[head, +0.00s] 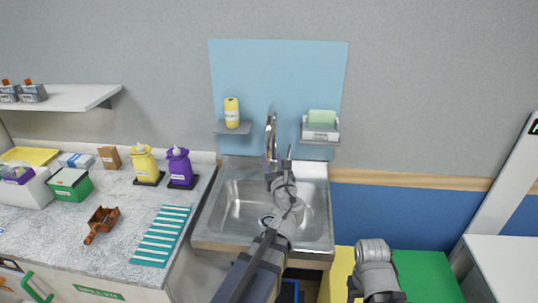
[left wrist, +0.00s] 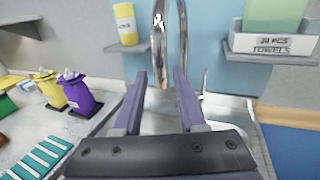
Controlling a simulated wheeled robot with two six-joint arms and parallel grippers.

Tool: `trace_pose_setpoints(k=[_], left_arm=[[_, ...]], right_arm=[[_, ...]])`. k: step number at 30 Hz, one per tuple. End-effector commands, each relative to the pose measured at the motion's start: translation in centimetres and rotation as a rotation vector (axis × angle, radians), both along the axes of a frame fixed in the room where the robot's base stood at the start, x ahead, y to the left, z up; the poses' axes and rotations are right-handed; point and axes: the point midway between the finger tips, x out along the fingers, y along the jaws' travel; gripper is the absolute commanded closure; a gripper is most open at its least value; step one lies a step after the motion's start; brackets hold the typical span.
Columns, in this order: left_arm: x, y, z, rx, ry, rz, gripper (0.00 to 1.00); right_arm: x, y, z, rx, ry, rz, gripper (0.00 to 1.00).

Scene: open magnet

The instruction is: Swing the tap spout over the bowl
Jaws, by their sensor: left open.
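The chrome tap (head: 271,132) stands at the back of the steel sink, its tall curved spout in front of the blue wall panel. In the left wrist view the spout (left wrist: 161,45) shows ahead, between the directions of the two fingertips. My left gripper (head: 281,173) is open, just in front of the tap; I cannot tell if it touches the spout. The sink bowl (head: 237,207) lies below and around my left arm, partly hidden by it; I see no separate bowl. My right arm's end (head: 374,262) is at the lower right, its jaws unclear.
A yellow bottle (head: 232,112) stands on a small shelf left of the tap; a towel box (head: 320,131) is on a shelf to its right. Purple (head: 180,168) and yellow (head: 143,165) dispensers and a teal rack (head: 162,236) are on the left counter.

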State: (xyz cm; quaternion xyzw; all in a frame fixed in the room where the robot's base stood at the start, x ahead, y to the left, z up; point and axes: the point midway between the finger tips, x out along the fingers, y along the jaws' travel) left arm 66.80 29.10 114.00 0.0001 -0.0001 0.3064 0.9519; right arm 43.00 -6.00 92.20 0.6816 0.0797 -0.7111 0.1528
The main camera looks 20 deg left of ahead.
Motion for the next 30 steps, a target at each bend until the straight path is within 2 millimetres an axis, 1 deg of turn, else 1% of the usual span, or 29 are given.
trace_pose_setpoints(k=[1,6,23,26,29,30], left_arm=[[-0.8,-0.5,0.0,0.0,0.0,-0.002,0.59],[-1.7,-1.2,0.0,0.0,0.0,0.0,0.59],[-1.9,-1.3,-0.2,-0.02,-0.006,0.005,0.59],[-2.4,-1.5,-1.3,-0.157,-0.047,0.04,0.59],[-3.8,-2.1,-4.1,-0.453,-0.126,0.133,0.59],[-4.6,-2.7,-5.6,-0.598,-0.161,0.19,0.59]], right_arm=[[0.0,0.0,0.0,0.0,0.0,0.0,0.46],[0.0,0.0,0.0,0.0,0.0,0.0,0.46],[0.0,0.0,0.0,0.0,0.0,0.0,0.46],[0.0,0.0,0.0,0.0,0.0,0.0,0.46],[0.0,0.0,0.0,0.0,0.0,0.0,0.46],[0.0,0.0,0.0,0.0,0.0,0.0,0.46]])
